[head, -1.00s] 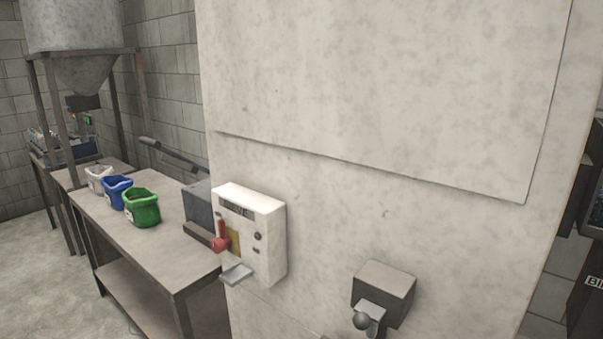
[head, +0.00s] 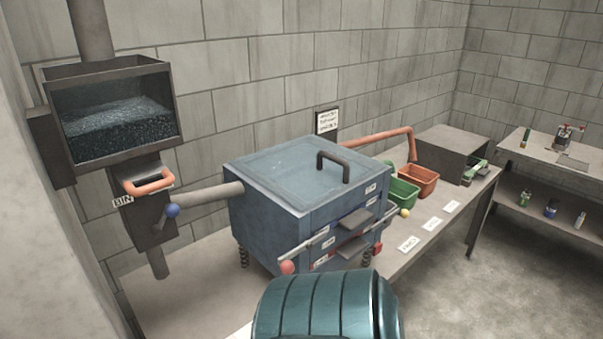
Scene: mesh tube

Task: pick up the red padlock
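No red padlock can be made out for certain. A small red thing (head: 377,248) shows at the lower right corner of the blue box machine (head: 262,185), too small to tell what it is. A red ball knob (head: 287,267) sits at the end of a lever on the front of that machine. Neither of my grippers is in view.
A teal ribbed rounded thing (head: 325,305) fills the bottom middle. The bench (head: 420,250) carries green (head: 403,193) and orange (head: 418,181) bins. A glass-fronted hopper (head: 115,110) hangs at left. Open floor (head: 500,280) lies at right.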

